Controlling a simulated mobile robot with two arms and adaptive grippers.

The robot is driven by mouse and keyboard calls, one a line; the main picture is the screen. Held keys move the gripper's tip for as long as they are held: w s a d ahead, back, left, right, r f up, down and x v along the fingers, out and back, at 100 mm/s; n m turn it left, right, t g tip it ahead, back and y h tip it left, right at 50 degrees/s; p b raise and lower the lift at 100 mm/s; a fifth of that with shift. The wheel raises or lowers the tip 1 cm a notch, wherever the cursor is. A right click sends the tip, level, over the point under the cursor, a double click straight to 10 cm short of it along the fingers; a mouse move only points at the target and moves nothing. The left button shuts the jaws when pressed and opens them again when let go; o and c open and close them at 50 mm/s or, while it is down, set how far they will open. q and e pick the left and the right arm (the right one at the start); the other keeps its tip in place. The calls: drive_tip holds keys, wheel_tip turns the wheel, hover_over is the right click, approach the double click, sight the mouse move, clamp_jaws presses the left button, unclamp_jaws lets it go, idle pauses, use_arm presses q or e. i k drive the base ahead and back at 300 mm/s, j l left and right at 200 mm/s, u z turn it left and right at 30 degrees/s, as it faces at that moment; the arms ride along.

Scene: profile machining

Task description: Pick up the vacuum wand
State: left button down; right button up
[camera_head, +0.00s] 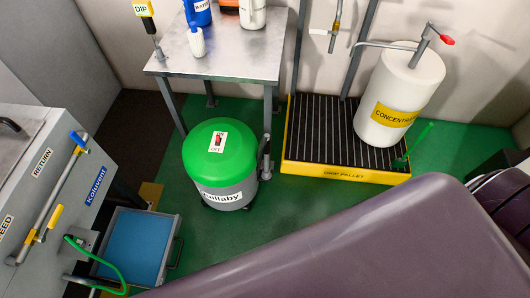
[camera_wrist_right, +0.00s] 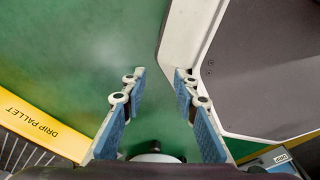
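The vacuum (camera_head: 219,165) is a drum with a green lid, a red switch label and a grey body, standing on the green floor. A grey tube-like part (camera_head: 265,157), which looks like the vacuum wand, stands upright against its right side. My right gripper (camera_wrist_right: 158,82) is open in the right wrist view, its blue-padded fingers apart with green floor between the tips. A small white and dark round thing (camera_wrist_right: 154,156) shows low between the fingers; I cannot tell what it is. The wand is not clearly seen there. My left gripper is not in view.
A metal table (camera_head: 220,62) with bottles stands behind the vacuum. A yellow-edged drip pallet (camera_head: 345,174) holds a white concentrate drum (camera_head: 400,98) at the back right. A grey machine (camera_head: 40,190) and a blue-topped drawer (camera_head: 134,245) are at left.

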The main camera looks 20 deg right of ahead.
sight(266, 151)
drive_tip(key=k+j+u, duration=0.25)
drive_tip(key=k, duration=0.2)
drive_tip(key=k+j+u, duration=0.25)
drive_tip(key=z, duration=0.4)
drive_tip(key=k+z, duration=0.15)
drive_tip(key=z, duration=0.6)
drive_tip(key=i+j+z, duration=0.1)
drive_tip(key=i, duration=0.45)
drive_tip(key=i+j+z, duration=0.1)
drive_tip(key=i+j, duration=0.15)
drive_tip(key=i, duration=0.25)
drive_tip(key=i+j+z, duration=0.1)
drive_tip(key=i, duration=0.45)
drive_tip(key=j, duration=0.1)
